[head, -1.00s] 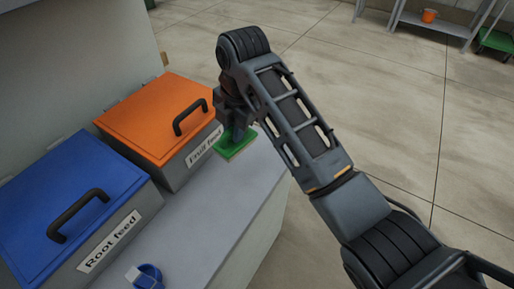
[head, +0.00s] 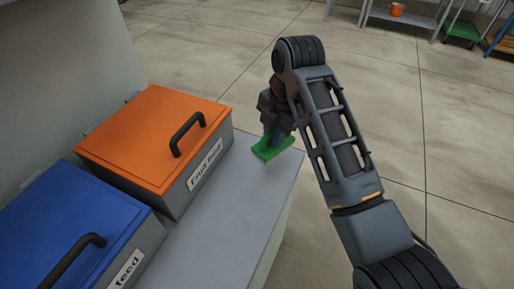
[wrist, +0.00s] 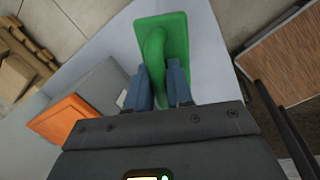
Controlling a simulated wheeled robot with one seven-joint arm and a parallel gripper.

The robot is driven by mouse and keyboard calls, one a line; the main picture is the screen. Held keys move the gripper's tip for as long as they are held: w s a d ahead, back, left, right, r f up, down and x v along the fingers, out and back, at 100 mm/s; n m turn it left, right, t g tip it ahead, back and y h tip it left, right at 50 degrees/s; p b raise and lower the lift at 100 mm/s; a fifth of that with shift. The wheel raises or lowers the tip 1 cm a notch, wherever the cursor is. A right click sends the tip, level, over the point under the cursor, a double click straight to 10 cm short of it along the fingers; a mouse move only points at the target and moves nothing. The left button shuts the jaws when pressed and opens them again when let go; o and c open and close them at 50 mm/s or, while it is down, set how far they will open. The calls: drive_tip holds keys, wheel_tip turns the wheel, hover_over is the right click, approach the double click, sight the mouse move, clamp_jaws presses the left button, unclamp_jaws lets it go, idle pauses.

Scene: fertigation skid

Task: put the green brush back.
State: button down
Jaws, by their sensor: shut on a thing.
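The green brush (head: 272,149) is a flat green block with an arched handle. It is at the far right end of the grey counter, right of the orange-lidded box. My gripper (head: 273,133) is above the brush and shut on its handle. In the wrist view, the blue fingers of my gripper (wrist: 165,85) close on the near part of the handle of the green brush (wrist: 178,30). The underside of the brush is hidden. I cannot tell whether it touches the counter.
The orange-lidded box (head: 150,130) with a feed label and the blue-lidded box (head: 60,215) stand on the counter (head: 215,235), along the wall. Bare counter lies in front of them. Open floor lies beyond. A shelf with an orange pot (head: 397,9) is far back.

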drive_tip(key=shift+a+f+p, duration=0.15)
drive_tip(key=shift+a+f, duration=0.55)
drive_tip(key=shift+f, duration=0.4)
drive_tip(key=shift+a+f+p, duration=0.15)
drive_tip(key=shift+a+f, duration=0.5)
drive_tip(key=shift+f, duration=0.4)
drive_tip(key=shift+a+f+p, duration=0.15)
drive_tip(key=shift+a+f, duration=0.55)
drive_tip(key=shift+f, duration=0.4)
drive_tip(key=shift+f, duration=0.15)
drive_tip(key=c, duration=1)
unclamp_jaws()
drive_tip(key=shift+s, duration=0.1)
drive_tip(key=r, duration=0.4)
drive_tip(key=s+d+r, duration=0.1)
drive_tip(key=r, duration=0.3)
drive_tip(key=r+b, duration=0.1)
drive_tip(key=r, duration=0.3)
drive_tip(key=shift+s+d+r, duration=0.1)
drive_tip(key=shift+s+d, duration=0.15)
drive_tip(key=shift+d, duration=0.1)
